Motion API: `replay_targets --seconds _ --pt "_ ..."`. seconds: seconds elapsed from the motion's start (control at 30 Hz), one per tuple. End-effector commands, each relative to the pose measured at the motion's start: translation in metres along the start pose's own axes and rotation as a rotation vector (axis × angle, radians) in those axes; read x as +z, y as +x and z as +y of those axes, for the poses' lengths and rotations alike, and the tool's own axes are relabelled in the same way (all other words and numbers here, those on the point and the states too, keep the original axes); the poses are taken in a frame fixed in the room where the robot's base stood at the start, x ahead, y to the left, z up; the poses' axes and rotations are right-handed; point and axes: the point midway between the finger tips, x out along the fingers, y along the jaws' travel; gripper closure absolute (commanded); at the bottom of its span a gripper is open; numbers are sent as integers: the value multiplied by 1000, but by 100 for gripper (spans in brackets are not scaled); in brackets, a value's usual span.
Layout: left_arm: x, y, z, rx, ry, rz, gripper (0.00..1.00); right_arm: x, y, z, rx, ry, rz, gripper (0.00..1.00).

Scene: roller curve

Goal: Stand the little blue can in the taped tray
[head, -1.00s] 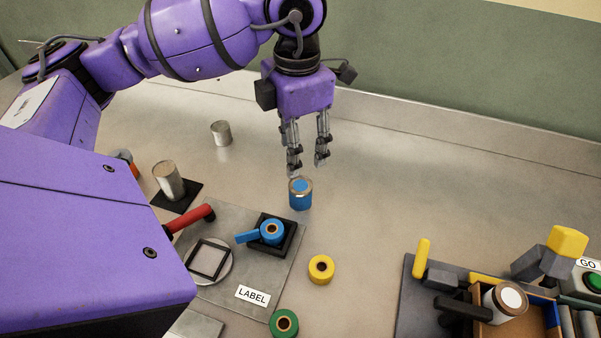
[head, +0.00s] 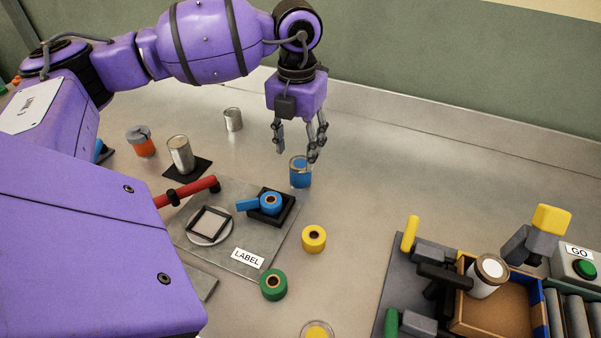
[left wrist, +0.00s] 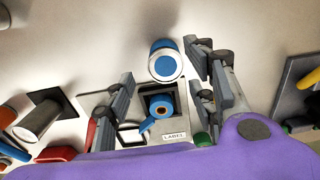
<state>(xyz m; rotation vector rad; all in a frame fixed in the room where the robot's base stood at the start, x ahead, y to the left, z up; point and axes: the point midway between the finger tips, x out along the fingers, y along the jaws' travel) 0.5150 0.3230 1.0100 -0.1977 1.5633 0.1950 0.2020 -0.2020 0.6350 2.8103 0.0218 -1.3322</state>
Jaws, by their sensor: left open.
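The little blue can (head: 300,175) stands upright on the bench, with a blue spot on its top. My left gripper (head: 296,154) is open above and around the can's top; one finger overlaps the can's right edge in the head view. In the left wrist view the can (left wrist: 165,62) appears between the spread fingers, near their tips. I cannot tell whether a finger touches it. The brown tray with blue tape (head: 503,312) is at the lower right and holds a white-topped can (head: 488,275). My right gripper is not in view.
A yellow roll (head: 314,238) and green roll (head: 273,284) stand nearby. Clamps and a GO button box (head: 578,264) flank the tray. The bench right of the blue can is clear.

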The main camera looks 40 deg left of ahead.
Motion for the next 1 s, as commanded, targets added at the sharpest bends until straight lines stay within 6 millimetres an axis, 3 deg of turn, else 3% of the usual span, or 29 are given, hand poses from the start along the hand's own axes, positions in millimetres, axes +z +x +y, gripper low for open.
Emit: replay_targets --seconds 0.33,0.57,0.93,1.0 --pt "1 44 -1 0 3 0 49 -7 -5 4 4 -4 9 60" --pt "1 49 0 0 3 -1 49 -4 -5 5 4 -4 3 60" --pt "1 49 0 0 3 -1 95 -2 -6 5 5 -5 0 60" --pt "1 49 0 0 3 -1 100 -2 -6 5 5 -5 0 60"
